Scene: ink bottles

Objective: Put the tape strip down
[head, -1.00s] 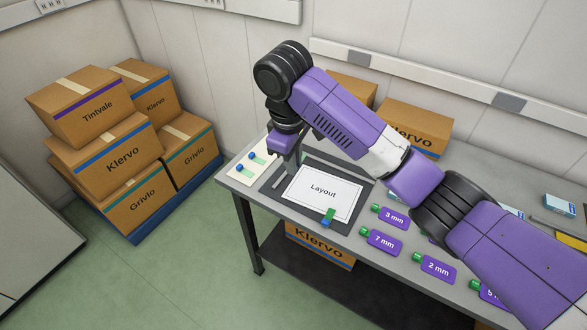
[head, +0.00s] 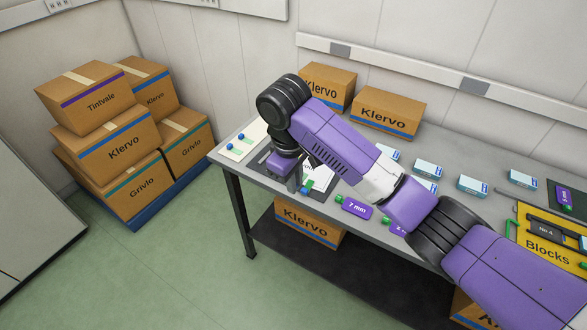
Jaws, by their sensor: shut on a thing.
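My gripper (head: 297,184) points down over the left part of the white Layout sheet (head: 325,178), which my arm partly covers. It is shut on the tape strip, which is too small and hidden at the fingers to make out. A green strip with a blue end (head: 308,185) shows right beside the fingertips, at the sheet's front edge; I cannot tell the gap between them. Two more pale green strips with blue ends (head: 240,144) lie on a white card at the table's left end.
Purple bottles, one marked 7 mm (head: 356,208), lie along the front of the grey table (head: 228,160). Small blue-and-white boxes (head: 473,184), a yellow Blocks board (head: 535,245) and Klervo cartons (head: 389,113) stand further right and behind. My arm hangs across the middle.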

